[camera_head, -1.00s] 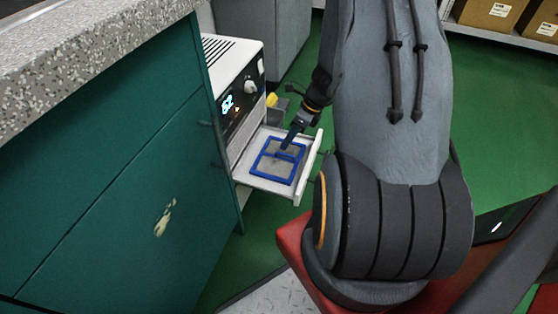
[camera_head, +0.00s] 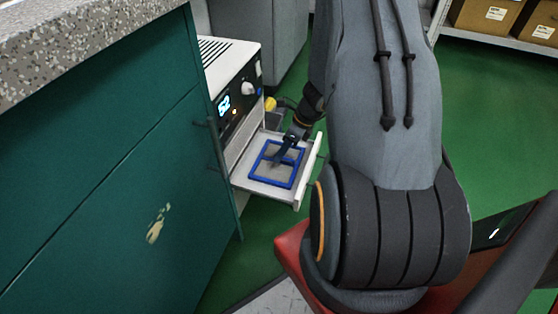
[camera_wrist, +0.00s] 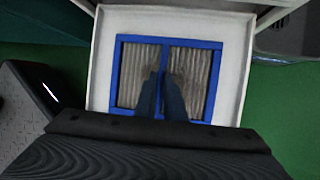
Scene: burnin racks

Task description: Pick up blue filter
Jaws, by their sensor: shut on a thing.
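The blue filter (camera_head: 266,176) is a square blue frame with a centre bar and pleated grey panels. It is at the open white drawer (camera_head: 262,188) of the white machine, within the drawer's rim; I cannot tell whether it touches the drawer floor. My gripper (camera_head: 281,158) reaches down over the filter's middle and is shut on its centre bar. In the wrist view the filter (camera_wrist: 217,85) lies squarely inside the drawer's pale walls, and the fingertips of my gripper (camera_wrist: 162,78) meet at the bar, hiding part of it.
The white machine (camera_head: 228,62) with a lit display stands beside a green cabinet (camera_head: 110,170) with a speckled top. A yellow object (camera_head: 270,104) sits behind the drawer. Shelves with cardboard boxes (camera_head: 485,14) are at the back right. Green floor is open to the right.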

